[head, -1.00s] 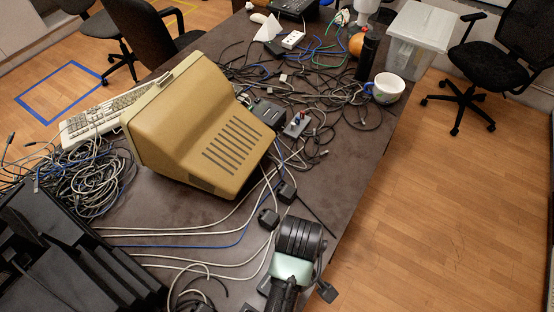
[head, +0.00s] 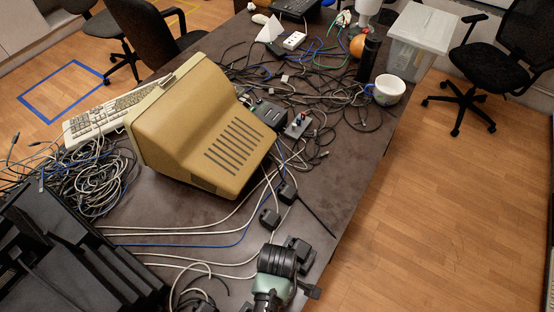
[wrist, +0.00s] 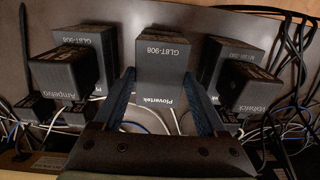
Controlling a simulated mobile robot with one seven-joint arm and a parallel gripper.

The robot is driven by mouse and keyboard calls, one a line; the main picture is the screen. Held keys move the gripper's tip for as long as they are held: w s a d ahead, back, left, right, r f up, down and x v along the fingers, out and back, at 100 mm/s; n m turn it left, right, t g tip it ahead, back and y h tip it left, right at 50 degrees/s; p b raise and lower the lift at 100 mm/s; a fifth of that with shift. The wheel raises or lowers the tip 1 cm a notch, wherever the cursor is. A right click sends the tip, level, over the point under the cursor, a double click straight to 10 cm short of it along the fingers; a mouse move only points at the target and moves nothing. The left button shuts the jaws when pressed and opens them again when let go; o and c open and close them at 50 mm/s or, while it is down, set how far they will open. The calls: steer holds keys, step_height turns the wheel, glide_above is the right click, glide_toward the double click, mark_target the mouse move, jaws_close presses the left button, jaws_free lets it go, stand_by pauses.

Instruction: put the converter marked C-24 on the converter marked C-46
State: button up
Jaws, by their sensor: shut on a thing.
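In the wrist view my gripper (wrist: 160,77) is shut on a black box-shaped converter (wrist: 163,98) printed "Plovertek" and "GL8T-908". One dark finger lies along each side of it. No C-24 or C-46 mark can be read on any converter. Similar black converters stand left (wrist: 70,75) and right (wrist: 245,88) of the held one, with larger dark boxes (wrist: 88,43) (wrist: 232,44) behind them. In the head view my gripper's tips are hidden by my wrist at the bottom; small black converters (head: 269,218) (head: 287,191) lie on the table (head: 175,212) beyond it.
A beige monitor (head: 205,130) takes up the table's middle. White and blue cables cross the table around the converters. A black rack-like unit (head: 65,255) stands at lower left. The table's right edge is close to my wrist, with wooden floor (head: 440,200) beyond.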

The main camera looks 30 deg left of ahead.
steer(key=shift+f, duration=0.65)
steer(key=shift+f, duration=0.15)
steer(key=o, duration=1.6)
step_height(320, 180, up, 12)
steer(key=shift+r, duration=0.2)
